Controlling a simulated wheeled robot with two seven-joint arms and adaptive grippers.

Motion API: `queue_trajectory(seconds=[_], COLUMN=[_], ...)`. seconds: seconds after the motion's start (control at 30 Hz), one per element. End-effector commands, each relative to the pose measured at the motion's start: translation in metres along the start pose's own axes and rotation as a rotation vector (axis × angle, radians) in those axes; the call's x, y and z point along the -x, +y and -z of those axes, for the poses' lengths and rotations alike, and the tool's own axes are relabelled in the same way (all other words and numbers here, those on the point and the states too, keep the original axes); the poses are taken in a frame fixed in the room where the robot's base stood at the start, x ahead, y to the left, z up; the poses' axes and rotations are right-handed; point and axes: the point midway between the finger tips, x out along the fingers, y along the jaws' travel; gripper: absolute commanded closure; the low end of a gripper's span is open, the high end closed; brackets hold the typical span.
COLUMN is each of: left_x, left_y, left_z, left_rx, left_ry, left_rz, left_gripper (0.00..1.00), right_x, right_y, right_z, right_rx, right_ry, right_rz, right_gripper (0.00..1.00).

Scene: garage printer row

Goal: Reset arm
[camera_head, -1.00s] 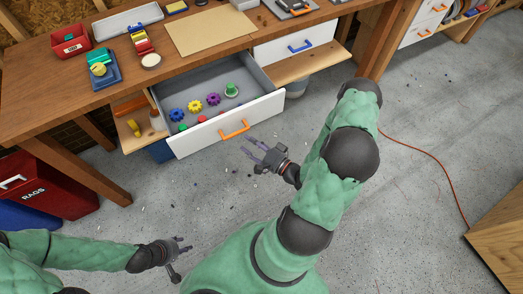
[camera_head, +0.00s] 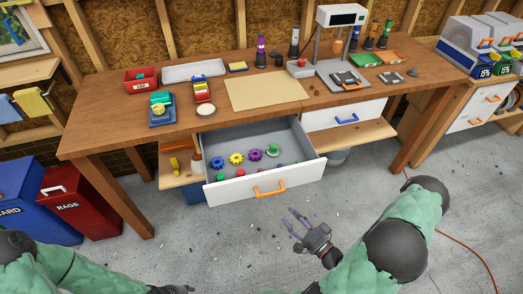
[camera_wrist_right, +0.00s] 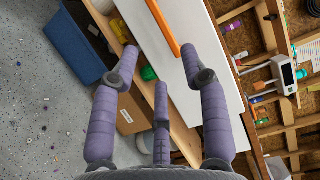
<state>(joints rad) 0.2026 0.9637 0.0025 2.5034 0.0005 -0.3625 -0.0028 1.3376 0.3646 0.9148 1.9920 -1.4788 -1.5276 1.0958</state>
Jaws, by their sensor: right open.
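My right gripper (camera_head: 295,221) is open and empty, in front of and apart from the orange handle (camera_head: 270,191) of the pulled-out white drawer (camera_head: 235,188). In the right wrist view its purple fingers (camera_wrist_right: 161,62) are spread with nothing between them. The drawer's white front (camera_wrist_right: 172,75) and orange handle (camera_wrist_right: 163,27) lie beyond the fingers. My left gripper (camera_head: 180,289) shows only partly at the bottom edge, low over the floor; its jaws cannot be made out.
The drawer holds a blue gear (camera_head: 217,163), a yellow gear (camera_head: 236,158), a purple gear (camera_head: 256,157) and a green piece (camera_head: 272,150). The wooden workbench (camera_head: 130,118) stands behind. A red rags bin (camera_head: 82,205) is at left. An orange cable (camera_head: 470,250) lies on the floor at right.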

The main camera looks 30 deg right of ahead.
Motion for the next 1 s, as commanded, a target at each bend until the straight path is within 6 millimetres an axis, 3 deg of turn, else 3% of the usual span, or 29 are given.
queue_trajectory(seconds=[0.27,0.47,0.7,0.87,1.0], left_x=[0.000,0.000,0.000,0.000,0.000], left_y=[0.000,0.000,0.000,0.000,0.000], left_z=[0.000,0.000,0.000,0.000,0.000], left_rx=[0.000,0.000,0.000,0.000,0.000], left_ry=[0.000,0.000,0.000,0.000,0.000], left_rz=[0.000,0.000,0.000,0.000,0.000], left_gripper=[0.60,0.60,0.60,0.60,0.60], right_x=[-0.009,-0.049,-0.079,-0.077,-0.062], right_y=[0.008,0.050,0.107,0.134,0.148], right_z=[-0.003,-0.022,-0.072,-0.115,-0.155], right_rx=[0.024,0.165,0.376,0.503,0.600], right_ry=[-0.014,-0.103,-0.315,-0.507,-0.699], right_rz=[-0.039,-0.247,-0.557,-0.740,-0.881], right_gripper=[0.55,0.55,0.55,0.55,0.55])
